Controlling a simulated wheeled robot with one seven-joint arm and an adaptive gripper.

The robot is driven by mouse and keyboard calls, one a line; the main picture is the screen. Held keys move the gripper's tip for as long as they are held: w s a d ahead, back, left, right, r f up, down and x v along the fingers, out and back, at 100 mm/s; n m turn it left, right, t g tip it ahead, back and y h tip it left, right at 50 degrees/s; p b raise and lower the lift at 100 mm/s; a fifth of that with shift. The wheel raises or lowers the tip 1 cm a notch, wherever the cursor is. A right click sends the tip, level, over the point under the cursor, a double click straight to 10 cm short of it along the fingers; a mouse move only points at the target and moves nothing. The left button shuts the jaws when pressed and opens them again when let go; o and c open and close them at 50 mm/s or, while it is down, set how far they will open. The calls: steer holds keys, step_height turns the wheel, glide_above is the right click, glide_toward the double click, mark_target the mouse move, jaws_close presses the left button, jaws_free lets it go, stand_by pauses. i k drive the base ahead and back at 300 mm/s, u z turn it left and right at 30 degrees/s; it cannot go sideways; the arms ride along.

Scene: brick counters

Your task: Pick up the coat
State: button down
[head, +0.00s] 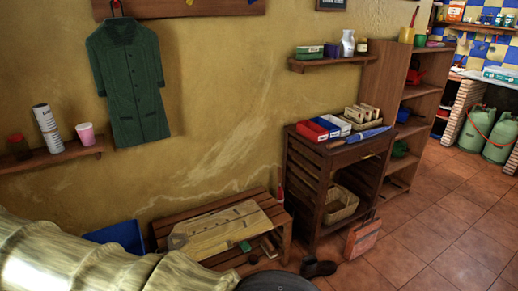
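The coat (132,85) is dark green with a collar and a row of front buttons. It hangs upright and flat on the yellow wall at upper left in the head view, below a wooden rail (185,8). A hanger hook shows at its collar. It is in full view and nothing touches it from the front. My gripper's fingers do not show in this view.
A wooden shelf (52,159) with a cup (86,134) and cans is left of the coat. Below are a slatted bench (218,208) bearing a tan flat item and a blue bin (122,237). A dark wooden stand (320,184) is to the right. Tiled floor (430,235) is clear at right.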

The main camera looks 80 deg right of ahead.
mark_target(206, 235)
steer(key=z, duration=4.1)
steer(key=i, duration=0.95)
steer(key=u, duration=3.45)
